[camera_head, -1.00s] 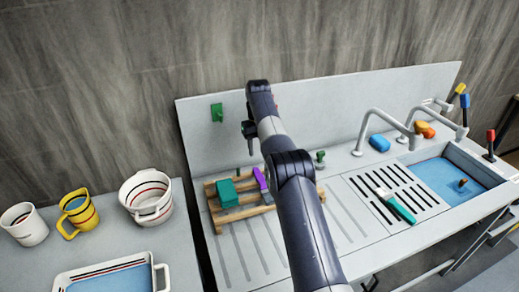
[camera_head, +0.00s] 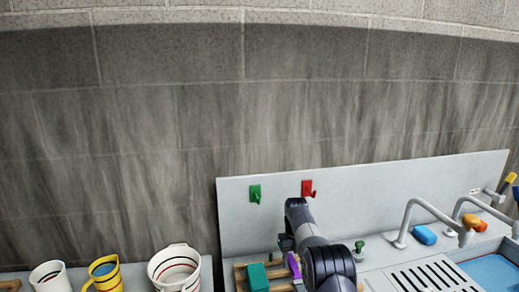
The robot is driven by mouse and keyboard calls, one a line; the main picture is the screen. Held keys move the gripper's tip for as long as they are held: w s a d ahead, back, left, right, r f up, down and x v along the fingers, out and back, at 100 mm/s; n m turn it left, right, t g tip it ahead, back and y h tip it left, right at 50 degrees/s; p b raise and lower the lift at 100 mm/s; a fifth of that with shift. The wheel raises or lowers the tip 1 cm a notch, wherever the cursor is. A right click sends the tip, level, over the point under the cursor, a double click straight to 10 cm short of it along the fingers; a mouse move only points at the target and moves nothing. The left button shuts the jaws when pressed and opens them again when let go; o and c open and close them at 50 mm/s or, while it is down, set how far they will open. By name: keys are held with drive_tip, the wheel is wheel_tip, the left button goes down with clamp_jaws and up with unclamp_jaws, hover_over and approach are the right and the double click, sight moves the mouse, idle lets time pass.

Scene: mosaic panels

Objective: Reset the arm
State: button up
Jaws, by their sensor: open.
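My arm reaches up from the bottom of the head view toward the back panel. My gripper (camera_head: 286,244) shows as a small dark part at the left of the arm's far end, above the wooden rack. It is open, and I see nothing held in it. Its fingertips are small and partly hidden by the wrist.
A wooden rack (camera_head: 240,279) holds a green block (camera_head: 257,277) and a purple-handled tool (camera_head: 294,266). Green (camera_head: 255,193) and red (camera_head: 308,188) hooks are on the back panel (camera_head: 400,178). Taps (camera_head: 412,207) stand right; a yellow jug (camera_head: 104,273) and white pot (camera_head: 174,267) stand left.

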drive_tip(key=shift+f, duration=0.4)
drive_tip(key=shift+r+b, duration=0.55)
drive_tip(key=shift+r, duration=0.9)
